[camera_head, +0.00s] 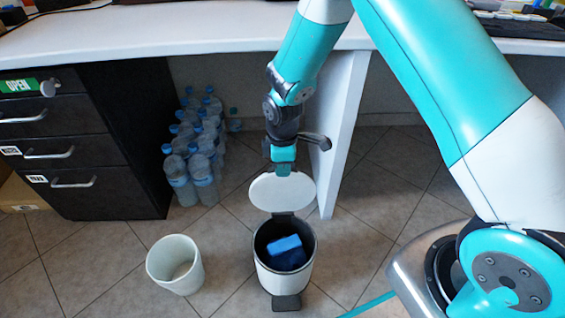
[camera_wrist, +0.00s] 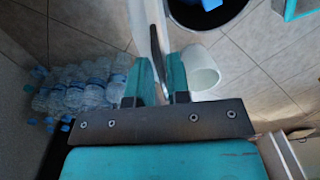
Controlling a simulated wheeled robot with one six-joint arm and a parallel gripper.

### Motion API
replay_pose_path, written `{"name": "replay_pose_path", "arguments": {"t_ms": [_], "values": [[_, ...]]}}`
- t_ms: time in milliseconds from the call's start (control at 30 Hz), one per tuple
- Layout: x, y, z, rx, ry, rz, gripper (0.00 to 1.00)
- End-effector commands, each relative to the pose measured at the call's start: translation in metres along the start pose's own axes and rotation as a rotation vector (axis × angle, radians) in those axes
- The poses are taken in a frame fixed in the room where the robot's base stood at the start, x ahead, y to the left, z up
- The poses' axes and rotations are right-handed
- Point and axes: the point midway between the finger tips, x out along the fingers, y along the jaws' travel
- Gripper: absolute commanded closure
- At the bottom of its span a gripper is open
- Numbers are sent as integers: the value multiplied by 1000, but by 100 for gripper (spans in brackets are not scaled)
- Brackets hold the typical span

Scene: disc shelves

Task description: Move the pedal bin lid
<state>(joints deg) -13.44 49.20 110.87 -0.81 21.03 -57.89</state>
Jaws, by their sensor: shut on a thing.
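The white pedal bin (camera_head: 284,268) stands on the tiled floor with its round white lid (camera_head: 282,193) raised at the back, roughly upright. A blue object (camera_head: 287,250) lies inside the dark bin, and a pedal (camera_head: 286,302) juts out at its front base. My gripper (camera_head: 283,170) is at the top edge of the lid. In the wrist view my gripper (camera_wrist: 162,85) is shut on the lid (camera_wrist: 150,28), which stands edge-on between the two teal fingers. The dark bin opening (camera_wrist: 205,10) shows only in part at the top of that view.
A white open bucket (camera_head: 175,264) stands left of the bin; it also shows in the wrist view (camera_wrist: 204,68). Several water bottles (camera_head: 200,150) stand under the white desk (camera_head: 150,30). A black drawer unit (camera_head: 120,130) is at left, a white desk panel (camera_head: 343,135) right of my gripper.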

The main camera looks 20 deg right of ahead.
Motion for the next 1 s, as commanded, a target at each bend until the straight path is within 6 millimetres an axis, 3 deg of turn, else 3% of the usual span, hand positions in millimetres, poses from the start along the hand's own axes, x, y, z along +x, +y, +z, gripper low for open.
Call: {"name": "replay_pose_path", "arguments": {"t_ms": [100, 367, 400, 433, 767, 1000], "values": [[-3, -10, 0, -2, -2, -8, 100], [1, -10, 0, -1, -2, -7, 100], [1, -10, 0, -1, -2, -7, 74], [1, -10, 0, -1, -2, -7, 69], [-4, -9, 0, -1, -1, -4, 69], [-48, -9, 0, -1, 1, -2, 69]]}}
